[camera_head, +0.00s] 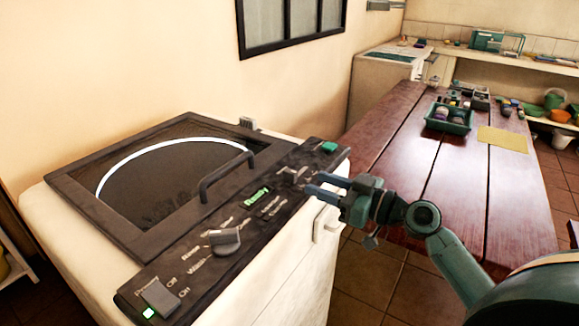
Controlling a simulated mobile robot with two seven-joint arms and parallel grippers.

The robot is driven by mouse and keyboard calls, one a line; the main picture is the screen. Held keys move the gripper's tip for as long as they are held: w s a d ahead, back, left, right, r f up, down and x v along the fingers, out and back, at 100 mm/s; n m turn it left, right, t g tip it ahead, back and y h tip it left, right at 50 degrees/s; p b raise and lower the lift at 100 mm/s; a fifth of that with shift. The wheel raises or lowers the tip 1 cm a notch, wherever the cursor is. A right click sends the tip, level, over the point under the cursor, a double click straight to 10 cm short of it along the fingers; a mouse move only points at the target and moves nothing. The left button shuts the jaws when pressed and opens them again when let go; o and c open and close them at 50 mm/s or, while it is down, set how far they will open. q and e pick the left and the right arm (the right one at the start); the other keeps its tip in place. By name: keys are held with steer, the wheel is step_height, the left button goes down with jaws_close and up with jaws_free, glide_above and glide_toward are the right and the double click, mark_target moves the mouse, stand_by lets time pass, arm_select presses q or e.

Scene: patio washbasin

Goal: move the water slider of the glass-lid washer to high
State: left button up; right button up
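The glass-lid washer (60,205) stands at the left with its dark-framed lid (165,180) closed. Its sloping black control panel (190,275) runs along the front edge. A small grey control (290,171), probably the water slider, sits towards the panel's far end; its setting is too small to read. My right gripper (308,183) reaches in from the right, its fingertips over the panel just beside this control. The two fingers are apart with a narrow gap and nothing visible between them. I cannot tell whether they touch the panel. My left gripper is not in view.
The panel also has a lit "Ready" display (256,196), a grey knob (224,241), a power switch (159,296) and a green button (328,147). The lid handle (222,180) rises behind the panel. A wooden table (450,185) with a green tray (449,119) stands at the right.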

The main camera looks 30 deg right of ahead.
mark_target(296, 175)
steer(key=p+x, duration=0.2)
steer(key=x, duration=0.6)
steer(key=shift+w+a, duration=0.1)
steer(key=shift+w, duration=0.1)
jaws_close()
steer(key=shift+f, duration=0.1)
